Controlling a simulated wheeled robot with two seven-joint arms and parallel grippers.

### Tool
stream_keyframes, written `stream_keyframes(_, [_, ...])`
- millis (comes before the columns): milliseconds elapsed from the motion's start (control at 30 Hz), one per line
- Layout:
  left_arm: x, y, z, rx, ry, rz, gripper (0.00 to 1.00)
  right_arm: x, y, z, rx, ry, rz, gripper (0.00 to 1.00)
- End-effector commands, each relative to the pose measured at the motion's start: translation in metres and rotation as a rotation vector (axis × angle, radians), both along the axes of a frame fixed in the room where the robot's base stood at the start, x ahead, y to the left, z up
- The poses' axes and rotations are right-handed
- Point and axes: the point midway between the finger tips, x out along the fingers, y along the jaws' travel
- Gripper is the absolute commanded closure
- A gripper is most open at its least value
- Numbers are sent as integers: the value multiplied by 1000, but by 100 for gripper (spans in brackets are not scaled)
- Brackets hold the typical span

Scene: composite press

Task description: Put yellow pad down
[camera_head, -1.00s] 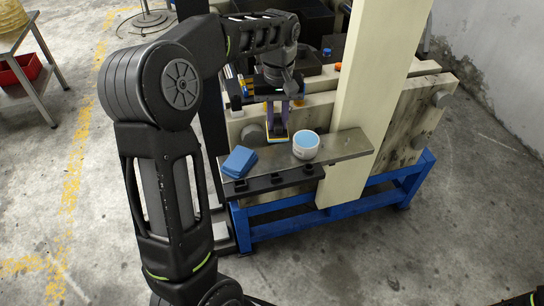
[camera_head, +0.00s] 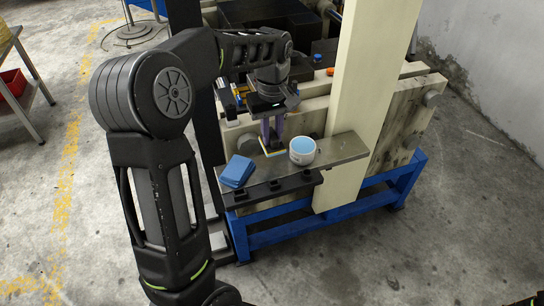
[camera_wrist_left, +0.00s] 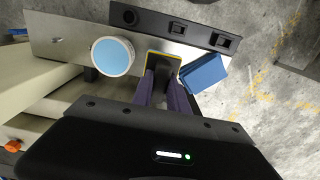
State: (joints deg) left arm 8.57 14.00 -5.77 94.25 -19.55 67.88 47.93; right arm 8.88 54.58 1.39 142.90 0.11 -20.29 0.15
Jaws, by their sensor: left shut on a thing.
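My left gripper (camera_head: 271,138) is shut on the yellow pad (camera_head: 274,152) and points down over the metal shelf, between the blue pads and the white cup. In the left wrist view the yellow pad (camera_wrist_left: 164,60) shows a dark face with a yellow edge beneath the purple fingers (camera_wrist_left: 162,90). The pad is at or very close to the shelf surface; I cannot tell whether it touches.
The metal shelf (camera_head: 345,147) carries a white cup (camera_head: 302,151) with a blue top, right of the pad, and blue pads (camera_head: 236,171) on the left. A black slotted rail (camera_head: 273,187) runs along its front. A cream post (camera_head: 357,100) stands right.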

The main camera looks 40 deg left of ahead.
Motion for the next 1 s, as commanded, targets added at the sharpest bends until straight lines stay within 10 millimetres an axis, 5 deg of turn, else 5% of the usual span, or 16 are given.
stream_keyframes(200, [0, 0, -34, -1, 3, 0, 100, -1, 0, 5, -2, 2, -1, 10])
stream_keyframes(567, [0, 0, -39, 0, 1, 0, 100, -1, 0, 5, -2, 3, 0, 10])
stream_keyframes(833, [-1, 0, -71, -1, 3, 0, 100, -1, -1, 10, -2, 4, -1, 10])
stream_keyframes(1000, [0, 0, -75, 0, 0, 0, 100, -1, -1, 9, -3, 4, -2, 10])
